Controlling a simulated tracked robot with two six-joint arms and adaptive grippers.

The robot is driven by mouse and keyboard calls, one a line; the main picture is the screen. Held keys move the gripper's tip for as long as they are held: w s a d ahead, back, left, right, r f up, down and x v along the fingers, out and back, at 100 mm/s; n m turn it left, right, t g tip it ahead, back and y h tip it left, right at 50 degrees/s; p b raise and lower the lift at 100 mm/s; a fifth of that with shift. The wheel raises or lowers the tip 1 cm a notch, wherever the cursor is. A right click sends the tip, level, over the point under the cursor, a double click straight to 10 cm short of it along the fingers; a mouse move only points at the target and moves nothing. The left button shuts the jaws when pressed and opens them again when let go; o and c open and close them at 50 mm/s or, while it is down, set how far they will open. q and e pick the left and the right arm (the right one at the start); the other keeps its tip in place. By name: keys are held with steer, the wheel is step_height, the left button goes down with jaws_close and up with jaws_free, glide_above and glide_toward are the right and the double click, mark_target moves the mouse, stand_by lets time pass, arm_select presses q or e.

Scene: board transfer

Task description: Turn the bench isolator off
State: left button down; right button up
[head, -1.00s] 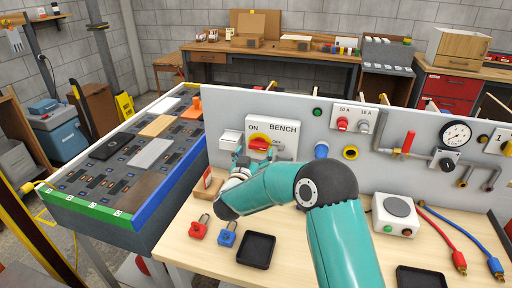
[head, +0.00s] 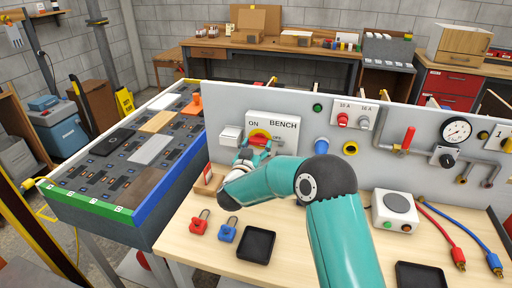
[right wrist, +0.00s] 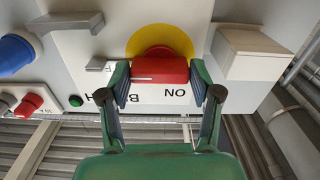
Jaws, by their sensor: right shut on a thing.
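The bench isolator is a white plate (head: 287,123) on the grey upright panel, marked ON and BENCH, with a red handle on a yellow disc (head: 264,132). In the right wrist view the red handle (right wrist: 160,70) lies straight across between my fingertips, in front of the yellow disc (right wrist: 160,38). ON reads upside down there, and part of another label shows beside the left finger. My right gripper (head: 257,147) is shut on the handle, one finger at each end; it also shows in the right wrist view (right wrist: 158,80). My left gripper is out of view.
A white box (head: 230,135) sits just left of the isolator plate. Red (head: 199,224) and blue (head: 228,232) padlocks and a black tray (head: 256,245) lie on the bench below. A blue knob (head: 321,146) and yellow ring (head: 351,148) are to the right.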

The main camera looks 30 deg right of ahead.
steer(key=shift+f+m+b, duration=0.15)
steer(key=shift+m+b, duration=0.25)
steer(key=shift+b, duration=0.25)
steer(key=o, duration=1.1)
steer(key=shift+a, duration=0.1)
steer(key=v, duration=1.1)
steer(key=shift+s+a, duration=0.3)
